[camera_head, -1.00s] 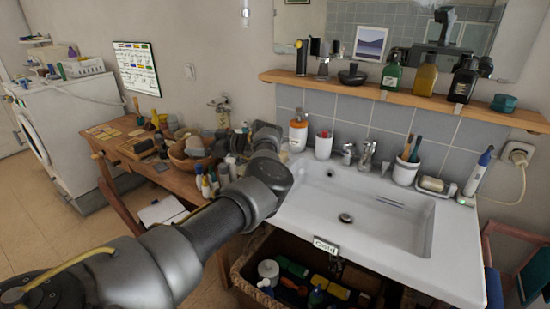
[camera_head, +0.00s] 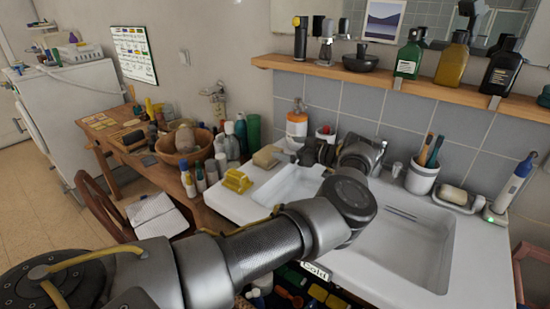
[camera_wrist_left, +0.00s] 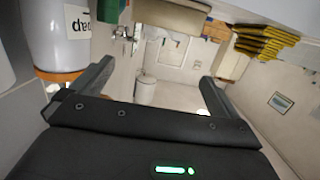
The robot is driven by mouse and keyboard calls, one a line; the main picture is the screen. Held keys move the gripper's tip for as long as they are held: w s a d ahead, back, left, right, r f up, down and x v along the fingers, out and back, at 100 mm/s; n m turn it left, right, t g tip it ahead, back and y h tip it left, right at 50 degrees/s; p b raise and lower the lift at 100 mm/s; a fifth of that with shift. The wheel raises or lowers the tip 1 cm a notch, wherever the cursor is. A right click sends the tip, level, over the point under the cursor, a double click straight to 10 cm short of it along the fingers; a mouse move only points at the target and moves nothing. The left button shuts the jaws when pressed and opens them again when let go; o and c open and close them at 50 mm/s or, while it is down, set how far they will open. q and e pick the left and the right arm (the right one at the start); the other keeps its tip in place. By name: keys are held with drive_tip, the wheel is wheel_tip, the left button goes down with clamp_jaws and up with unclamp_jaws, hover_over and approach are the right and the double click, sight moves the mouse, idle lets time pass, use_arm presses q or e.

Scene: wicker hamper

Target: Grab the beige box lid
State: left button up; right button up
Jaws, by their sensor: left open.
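A small beige block-like object (camera_head: 266,157) sits on the left end of the white sink top, beside a yellow stack (camera_head: 236,181); I cannot tell whether it is the box lid. In the left wrist view a tan flat-sided piece (camera_wrist_left: 172,14) shows at the top, and a pale beige box shape (camera_wrist_left: 231,60) lies beside the yellow stack (camera_wrist_left: 262,42). My left gripper (camera_head: 314,150) is over the back of the sink, to the right of the beige object and apart from it. Its fingers (camera_wrist_left: 155,82) are open with nothing between them. My right gripper is out of view.
A soap dispenser (camera_head: 297,127) with an orange band stands close to the left gripper; it also shows in the wrist view (camera_wrist_left: 60,40). The faucet, a brush cup (camera_head: 421,178) and a wall shelf (camera_head: 400,86) are nearby. A cluttered wooden table stands left.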

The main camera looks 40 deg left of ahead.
use_arm(q)
drive_tip(key=b, duration=0.4)
approach(267, 153)
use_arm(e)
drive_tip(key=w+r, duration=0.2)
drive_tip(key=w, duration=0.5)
use_arm(q)
drive_tip(key=shift+w+a+f+p, duration=0.15)
drive_tip(key=shift+a+f, duration=0.15)
drive_tip(key=shift+a, duration=0.8)
drive_tip(key=shift+a+f+p, duration=0.2)
drive_tip(key=shift+a+f, duration=0.1)
drive_tip(key=shift+a, duration=0.75)
drive_tip(key=shift+w+a+f+p, duration=0.15)
drive_tip(key=shift+a+f, duration=0.15)
drive_tip(key=shift+a, duration=0.8)
drive_tip(key=shift+a+f+p, duration=0.1)
drive_tip(key=shift+a+p, duration=0.2)
drive_tip(key=shift+a, duration=1)
drive_tip(key=shift+a+f+p, duration=0.15)
drive_tip(key=shift+a+p, duration=0.15)
drive_tip(key=shift+a, duration=1)
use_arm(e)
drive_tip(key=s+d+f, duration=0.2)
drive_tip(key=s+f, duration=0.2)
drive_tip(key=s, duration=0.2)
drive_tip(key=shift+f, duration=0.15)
use_arm(q)
drive_tip(key=c, duration=0.7)
